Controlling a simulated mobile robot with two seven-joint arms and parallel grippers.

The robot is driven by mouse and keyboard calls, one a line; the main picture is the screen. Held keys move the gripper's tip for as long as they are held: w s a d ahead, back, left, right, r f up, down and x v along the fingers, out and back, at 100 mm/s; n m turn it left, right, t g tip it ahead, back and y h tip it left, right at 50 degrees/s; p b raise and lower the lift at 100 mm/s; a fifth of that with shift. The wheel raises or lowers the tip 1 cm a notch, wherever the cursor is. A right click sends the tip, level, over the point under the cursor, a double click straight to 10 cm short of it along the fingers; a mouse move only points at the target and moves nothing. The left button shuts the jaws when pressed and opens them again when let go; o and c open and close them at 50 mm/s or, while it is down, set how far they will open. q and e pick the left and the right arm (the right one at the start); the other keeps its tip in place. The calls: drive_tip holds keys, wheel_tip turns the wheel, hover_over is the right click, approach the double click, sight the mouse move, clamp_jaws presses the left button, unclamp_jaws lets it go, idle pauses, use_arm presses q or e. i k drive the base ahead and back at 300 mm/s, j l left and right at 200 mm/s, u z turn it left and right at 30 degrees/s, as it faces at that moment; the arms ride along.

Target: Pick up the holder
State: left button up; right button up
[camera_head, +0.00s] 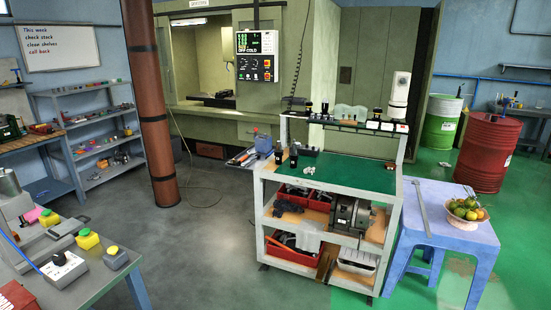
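The tooling cart (258,205) stands right of centre with a green top mat (345,178). Two dark upright pieces that look like tool holders, one (279,153) and another (293,156), stand at the mat's left end. Several small dark and white pieces, perhaps also holders (325,109), stand on the cart's raised rear shelf (350,125). I cannot tell which one the task calls the holder. A small pale metal piece (309,170) lies on the mat. Neither of my grippers is in view.
A blue table (455,235) with a fruit bowl (466,209) and a long grey bar (422,208) stands right of the cart. A workbench (95,275) is at lower left. A brown column (150,100) rises behind. The floor (205,250) left of the cart is mostly clear.

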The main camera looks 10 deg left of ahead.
sight(278, 154)
drive_tip(key=i+j+u, duration=0.1)
drive_tip(key=i+j, duration=0.65)
